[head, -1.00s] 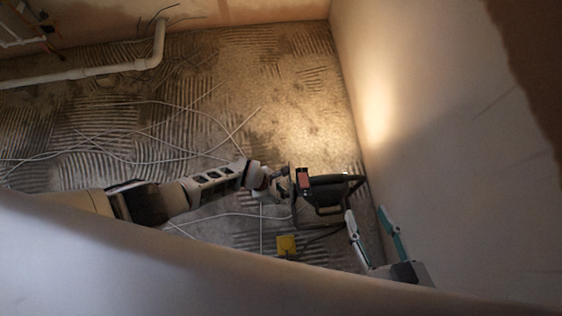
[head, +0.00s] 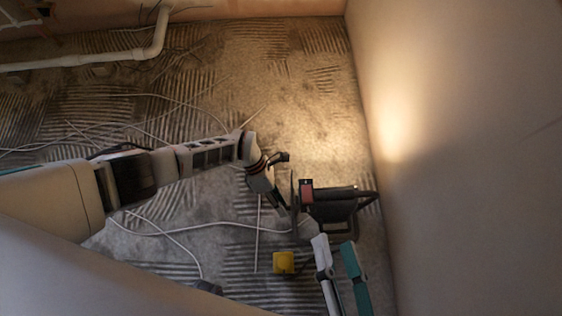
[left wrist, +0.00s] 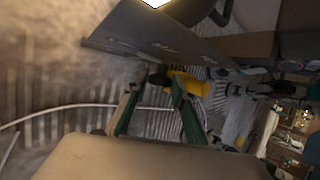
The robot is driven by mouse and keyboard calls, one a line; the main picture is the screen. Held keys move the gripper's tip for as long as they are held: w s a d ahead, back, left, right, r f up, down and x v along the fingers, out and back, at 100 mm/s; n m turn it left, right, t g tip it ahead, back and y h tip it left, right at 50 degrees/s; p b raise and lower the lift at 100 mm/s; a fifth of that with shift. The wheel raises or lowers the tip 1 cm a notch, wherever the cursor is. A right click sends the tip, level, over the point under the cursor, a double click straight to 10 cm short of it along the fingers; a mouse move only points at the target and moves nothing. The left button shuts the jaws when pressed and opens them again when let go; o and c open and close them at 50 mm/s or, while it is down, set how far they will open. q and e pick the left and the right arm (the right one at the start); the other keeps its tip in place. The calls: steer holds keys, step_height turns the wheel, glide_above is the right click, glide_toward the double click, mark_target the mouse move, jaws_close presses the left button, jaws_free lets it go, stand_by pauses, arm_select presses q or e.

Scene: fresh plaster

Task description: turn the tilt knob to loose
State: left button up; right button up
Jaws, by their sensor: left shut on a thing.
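The work lamp (head: 335,208), dark with a frame handle and a red part (head: 306,190), stands on the floor by the right wall. Its flat panel (left wrist: 160,38) crosses the top of the left wrist view, with a bright lit area above. My left gripper (head: 284,206) is at the lamp's left side. In the left wrist view its green fingers are shut on a small dark piece, seemingly the tilt knob (left wrist: 157,80); the fingers and panel partly hide it, and its setting is unreadable. My right gripper (head: 335,243) is open and empty in front of the lamp's lower edge.
A yellow box (head: 284,262) lies on the floor below the lamp; it also shows in the left wrist view (left wrist: 187,84). Loose white cables (head: 165,232) cross the floor. The plastered wall (head: 455,150) is close on the right. A white pipe (head: 110,60) runs at the back left.

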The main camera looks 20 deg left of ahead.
arm_select(q)
steer(key=shift+d+f+g, duration=0.1)
steer(key=shift+g, duration=0.2)
stand_by(0.5)
steer(key=o, duration=1.1)
steer(key=shift+w, duration=0.1)
steer(key=v, duration=1.2)
